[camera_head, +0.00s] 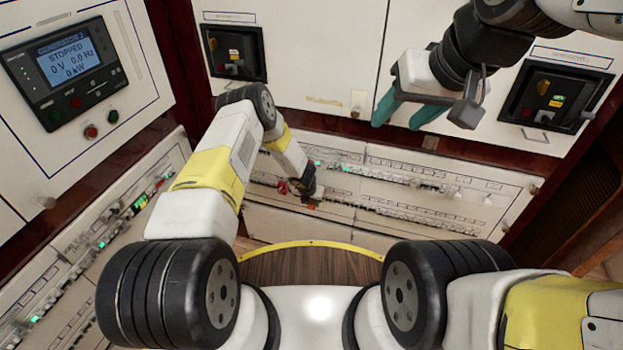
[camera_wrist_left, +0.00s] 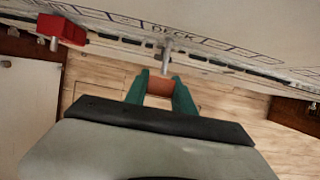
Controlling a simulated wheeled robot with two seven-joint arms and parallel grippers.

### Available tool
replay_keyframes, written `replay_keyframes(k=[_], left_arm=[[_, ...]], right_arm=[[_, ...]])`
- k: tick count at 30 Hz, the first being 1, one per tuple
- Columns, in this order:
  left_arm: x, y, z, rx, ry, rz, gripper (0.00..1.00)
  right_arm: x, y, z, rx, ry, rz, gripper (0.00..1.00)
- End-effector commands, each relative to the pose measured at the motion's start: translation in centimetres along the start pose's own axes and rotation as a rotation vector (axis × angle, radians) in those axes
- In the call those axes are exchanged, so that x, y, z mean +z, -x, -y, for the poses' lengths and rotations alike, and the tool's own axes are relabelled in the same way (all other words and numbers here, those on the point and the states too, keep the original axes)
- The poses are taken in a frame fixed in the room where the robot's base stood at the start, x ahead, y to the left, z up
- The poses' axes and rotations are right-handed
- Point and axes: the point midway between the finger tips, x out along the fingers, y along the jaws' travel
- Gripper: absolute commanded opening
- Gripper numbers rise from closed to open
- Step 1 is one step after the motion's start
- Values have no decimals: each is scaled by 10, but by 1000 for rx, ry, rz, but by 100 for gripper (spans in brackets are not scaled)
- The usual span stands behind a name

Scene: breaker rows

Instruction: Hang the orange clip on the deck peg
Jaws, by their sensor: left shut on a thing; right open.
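In the left wrist view, my left gripper (camera_wrist_left: 160,84) is shut on the orange clip (camera_wrist_left: 160,87), which sits between its teal fingertips. The grey deck peg (camera_wrist_left: 167,52) sticks out of the panel by the word DECK, just beyond the clip in the picture. The clip looks apart from the peg; the exact depth gap is hard to tell. In the head view, my left gripper (camera_head: 311,201) is at the lower breaker panel, small and partly hidden by its own wrist. My right gripper (camera_head: 397,120) is open and empty before the upper cabinet doors.
A red block (camera_wrist_left: 62,29) is on the panel left of the deck peg, by another grey peg (camera_wrist_left: 53,44). Breaker rows (camera_head: 420,190) run along the back panel. A generator display (camera_head: 68,60) and a side breaker panel (camera_head: 90,240) stand at left.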

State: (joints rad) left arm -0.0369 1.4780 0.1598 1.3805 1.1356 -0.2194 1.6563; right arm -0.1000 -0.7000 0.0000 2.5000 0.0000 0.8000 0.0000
Motion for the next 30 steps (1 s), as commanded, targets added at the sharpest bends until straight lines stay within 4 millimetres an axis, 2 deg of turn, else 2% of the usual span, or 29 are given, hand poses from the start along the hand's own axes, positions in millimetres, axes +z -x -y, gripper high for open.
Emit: replay_keyframes(k=[14,15,18,26,30], left_arm=[[12,-4,0,1,0,1,0],[12,-4,0,1,1,1,38],[12,-4,0,0,1,1,56],[12,-4,0,1,1,1,56],[12,4,-2,1,3,1,56]], right_arm=[[0,0,0,0,0,0,51],[0,0,0,0,0,0,51],[0,0,0,0,0,0,51],[0,0,0,0,0,0,51],[0,0,0,0,0,0,51]])
